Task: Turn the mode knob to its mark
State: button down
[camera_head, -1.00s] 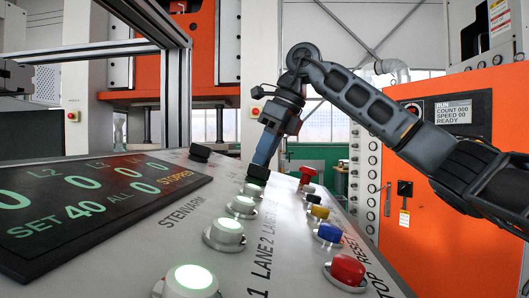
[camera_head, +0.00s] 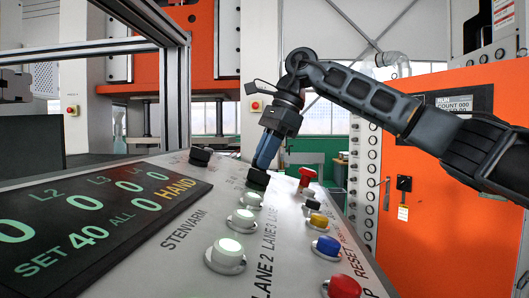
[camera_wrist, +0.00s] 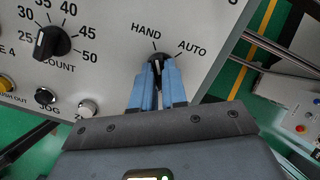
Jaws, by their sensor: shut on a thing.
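The mode knob (camera_wrist: 157,62) is black and sits between the blue fingers of my gripper (camera_wrist: 158,75) in the wrist view. HAND and AUTO are printed above it, each with a short tick. The knob seems to point up toward the HAND tick, but the fingers cover much of it. In the head view the dark knob (camera_head: 258,179) shows at the far end of the sloping panel (camera_head: 181,230). My gripper (camera_head: 263,168) comes down on it from above, shut on it. The display (camera_head: 95,225) reads SET 40, zeros and HAND in yellow.
The count knob (camera_wrist: 52,43) stands left of the mode knob, with JOG (camera_wrist: 45,96) and other buttons below. In the head view, lit white buttons (camera_head: 227,252) and a red mushroom button (camera_head: 306,175) stand close by. An orange cabinet (camera_head: 440,190) rises at the right.

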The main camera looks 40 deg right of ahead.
jog(key=shift+r+n, duration=0.1)
jog(key=shift+n, duration=0.5)
jog(key=c, duration=1.2)
grip_release()
jog(key=shift+o, duration=0.2)
jog(key=v, duration=0.7)
jog(key=shift+d+r, duration=0.2)
jog(key=shift+r, duration=0.1)
